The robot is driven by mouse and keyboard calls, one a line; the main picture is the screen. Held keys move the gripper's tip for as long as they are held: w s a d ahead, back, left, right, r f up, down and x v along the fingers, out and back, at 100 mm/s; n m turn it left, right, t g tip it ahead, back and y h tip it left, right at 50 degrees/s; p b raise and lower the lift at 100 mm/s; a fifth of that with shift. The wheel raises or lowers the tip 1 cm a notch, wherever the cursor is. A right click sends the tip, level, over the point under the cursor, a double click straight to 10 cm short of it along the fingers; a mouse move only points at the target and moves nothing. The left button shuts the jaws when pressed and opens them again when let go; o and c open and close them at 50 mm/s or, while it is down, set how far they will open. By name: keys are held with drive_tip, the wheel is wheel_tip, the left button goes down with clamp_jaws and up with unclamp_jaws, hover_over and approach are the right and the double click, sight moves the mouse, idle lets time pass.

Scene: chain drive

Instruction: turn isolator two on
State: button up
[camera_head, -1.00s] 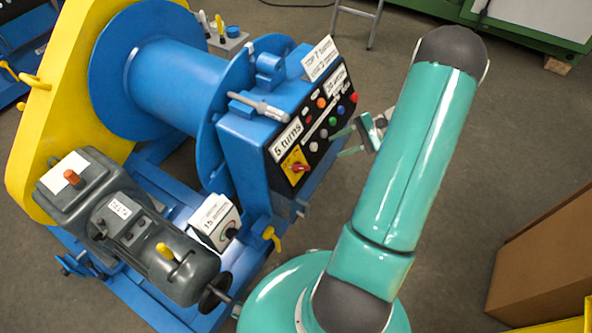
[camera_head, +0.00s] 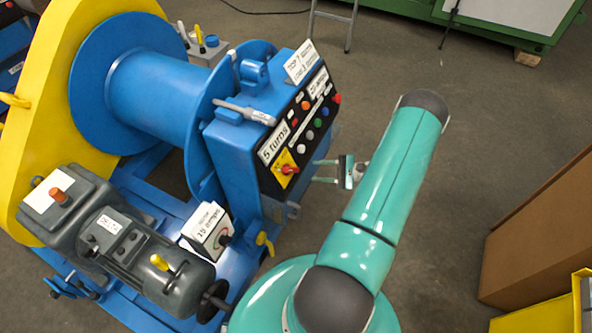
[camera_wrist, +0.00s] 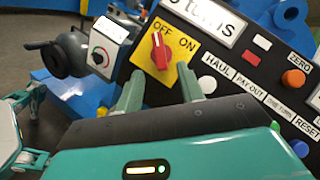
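A red rotary switch (camera_head: 289,169) sits on a yellow plate (camera_head: 281,160) low on the control panel's black face. In the wrist view the red knob (camera_wrist: 160,52) stands roughly upright in the picture, its upper end near the word OFF; ON is to its right. I see no mark reading "isolator two". My gripper (camera_head: 316,171) is open and empty, pointing at the switch from the right. In the wrist view its two fingers (camera_wrist: 160,88) are spread below and either side of the knob, apparently short of it.
Coloured push buttons (camera_wrist: 292,80) with labels lie right of the switch. A small white-faced dial box (camera_head: 210,230) stands left below the panel, near a yellow lever (camera_head: 265,242). A cardboard box (camera_head: 535,245) is at right. Floor behind my arm is clear.

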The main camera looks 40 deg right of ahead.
sight(295, 170)
drive_tip(key=x, duration=0.7)
drive_tip(key=shift+w+a, duration=0.25)
clamp_jaws()
